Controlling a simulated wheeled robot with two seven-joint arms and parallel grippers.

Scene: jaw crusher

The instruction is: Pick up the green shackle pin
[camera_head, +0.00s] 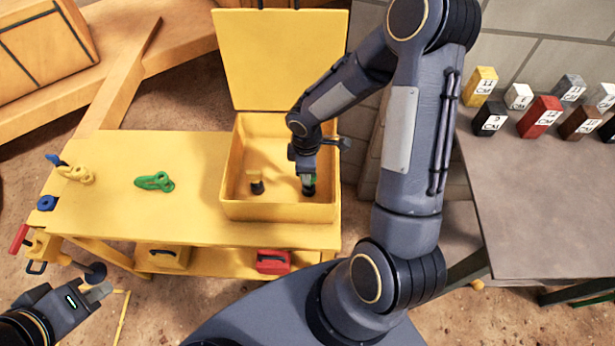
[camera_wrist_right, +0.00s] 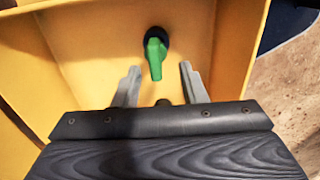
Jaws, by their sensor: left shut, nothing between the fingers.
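The green shackle pin (camera_wrist_right: 155,57) stands in the open yellow box (camera_head: 280,212), with a dark round end beneath its green part. In the head view the pin (camera_head: 309,190) is partly hidden below my right gripper (camera_head: 307,176). In the right wrist view my right gripper (camera_wrist_right: 160,72) is open, its two fingers apart on either side of the green part. I cannot tell whether they touch it. A green shackle (camera_head: 154,182) lies on the yellow table (camera_head: 190,215). My left gripper (camera_head: 100,290) is shut and empty at the lower left.
A yellow pin with a dark end (camera_head: 256,180) stands in the box's left part. The raised lid (camera_head: 282,60) rises behind. Yellow and blue shackle parts lie at the table's left. A grey table (camera_head: 545,200) with several labelled blocks stands right. A red case (camera_head: 273,262) sits below.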

